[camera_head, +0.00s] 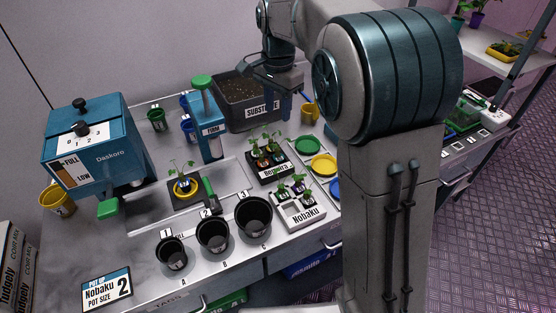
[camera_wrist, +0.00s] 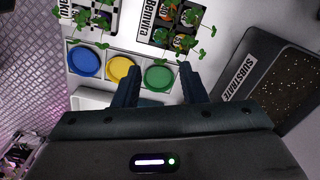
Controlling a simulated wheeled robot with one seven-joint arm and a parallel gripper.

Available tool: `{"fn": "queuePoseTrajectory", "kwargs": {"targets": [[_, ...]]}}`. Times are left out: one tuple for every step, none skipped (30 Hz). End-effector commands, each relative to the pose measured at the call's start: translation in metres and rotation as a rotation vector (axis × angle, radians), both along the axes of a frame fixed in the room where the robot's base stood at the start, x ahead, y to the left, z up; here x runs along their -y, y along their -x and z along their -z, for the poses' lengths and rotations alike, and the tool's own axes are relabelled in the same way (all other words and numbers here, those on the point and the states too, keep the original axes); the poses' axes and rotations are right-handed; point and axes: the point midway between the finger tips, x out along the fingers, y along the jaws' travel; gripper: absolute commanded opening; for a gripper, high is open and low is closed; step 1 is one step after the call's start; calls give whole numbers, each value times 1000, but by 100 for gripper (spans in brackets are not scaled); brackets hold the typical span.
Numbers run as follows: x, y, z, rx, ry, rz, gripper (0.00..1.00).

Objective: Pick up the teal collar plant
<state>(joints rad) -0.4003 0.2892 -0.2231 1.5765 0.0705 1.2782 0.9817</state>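The Benvira tray (camera_head: 285,170) is a dark tray of small seedlings, right of centre on the bench. It also shows at the top of the wrist view (camera_wrist: 143,27). The Nobaku tray (camera_head: 290,221) holds a few seedlings with purplish parts, and its seedlings show at the top left of the wrist view. My gripper (camera_head: 277,98) is above the bench by the substrate box. In the wrist view its two fingers (camera_wrist: 160,88) are apart with nothing between them.
Green (camera_head: 308,146), yellow (camera_head: 323,164) and blue discs sit right of the trays. The substrate box (camera_head: 233,119) stands behind. A blue press-like device (camera_head: 207,127), a potted seedling (camera_head: 184,186) and black pots (camera_head: 213,235) stand left. A blue dispenser (camera_head: 100,150) is farther left.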

Motion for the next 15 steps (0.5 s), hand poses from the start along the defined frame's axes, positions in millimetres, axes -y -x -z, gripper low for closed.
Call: {"fn": "queuePoseTrajectory", "kwargs": {"targets": [[-3, -3, 3, -2, 3, 10, 38], [-4, -4, 4, -4, 4, 15, 38], [-5, -5, 8, -7, 6, 20, 38], [-5, -5, 12, -8, 6, 22, 38], [-5, -6, 16, -9, 7, 23, 38], [-5, -5, 23, -9, 7, 23, 38], [-5, -5, 29, -10, 7, 23, 38], [-5, -5, 35, -9, 7, 23, 38], [-5, -5, 44, -10, 7, 22, 38], [-5, -5, 50, -10, 7, 22, 38], [-4, -5, 56, -10, 7, 21, 38], [-4, -5, 63, -10, 7, 21, 38], [-4, -5, 68, -7, 7, 21, 38], [-4, -5, 72, -8, 7, 21, 38], [-4, -6, 77, -7, 7, 21, 38]]}}
